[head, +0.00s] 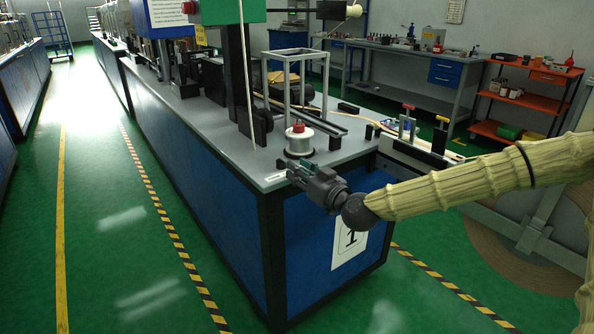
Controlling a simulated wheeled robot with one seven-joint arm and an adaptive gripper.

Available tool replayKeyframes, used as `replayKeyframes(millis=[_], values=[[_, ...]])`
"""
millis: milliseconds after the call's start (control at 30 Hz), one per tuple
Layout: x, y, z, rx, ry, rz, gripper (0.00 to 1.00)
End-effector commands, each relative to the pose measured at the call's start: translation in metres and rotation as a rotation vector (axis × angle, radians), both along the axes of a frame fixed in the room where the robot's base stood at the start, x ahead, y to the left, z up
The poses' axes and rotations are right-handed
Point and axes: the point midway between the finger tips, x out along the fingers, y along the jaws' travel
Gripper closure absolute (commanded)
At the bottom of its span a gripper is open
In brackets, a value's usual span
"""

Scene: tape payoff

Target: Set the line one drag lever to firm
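My gripper (293,169) is at the near corner of the bench marked 1 (349,245), just above or beside its top edge. The gripper points left, and I cannot see whether its fingers are apart. A white spool (299,146) with a red knob on top stands on the bench just behind the gripper. A small white label (275,178) lies on the bench edge left of the fingertips. I cannot make out a drag lever or its setting; the gripper may hide it. Two upright handles, one red-topped (408,108) and one yellow-topped (442,119), stand at the bench's right end.
A grey open frame (289,82) and a dark post (238,75) with a green box (228,11) rise behind the spool. A brown roll (510,250) is at the right, beyond my arm. An orange shelf (525,98) stands behind. Green floor is clear at the left.

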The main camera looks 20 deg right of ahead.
Motion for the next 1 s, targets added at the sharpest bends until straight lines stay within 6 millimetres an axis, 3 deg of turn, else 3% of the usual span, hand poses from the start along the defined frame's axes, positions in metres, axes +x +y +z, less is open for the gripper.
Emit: replayKeyframes(millis=[200,500,667,1000], values=[[0.0123,0.0048,0.0001,0.000,0.000,0.001,0.71],[0.0135,0.0051,0.0002,0.000,0.000,0.000,0.71],[0.0135,0.0051,0.0002,0.000,0.000,0.000,1.00],[0.0128,0.0051,-0.0009,0.001,0.001,0.000,1.00]])
